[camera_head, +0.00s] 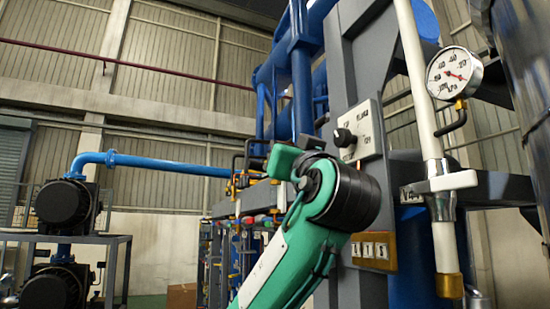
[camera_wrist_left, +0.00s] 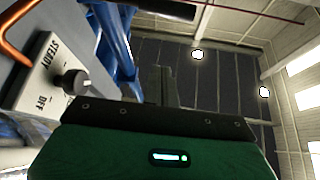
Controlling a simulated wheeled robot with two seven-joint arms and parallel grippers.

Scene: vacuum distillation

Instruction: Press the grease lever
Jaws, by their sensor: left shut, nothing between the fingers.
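No part is clearly recognisable as the grease lever in either view. In the left wrist view, an orange curved bar (camera_wrist_left: 14,40) shows at the upper left edge; I cannot tell what it belongs to. My left gripper (camera_wrist_left: 163,72) points up the picture in that view, its dark fingers together and empty, touching nothing visible. In the head view my green arm rises from the bottom centre in front of the grey frame, and the fingers cannot be made out there. My right gripper is in neither view.
A switch panel with a black knob (camera_head: 343,138) is on the grey column, close behind my arm; its knob (camera_wrist_left: 74,83) shows left of the gripper in the wrist view. A pressure gauge (camera_head: 454,73) and white pipe (camera_head: 416,75) stand right. Black pumps (camera_head: 66,205) stand left.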

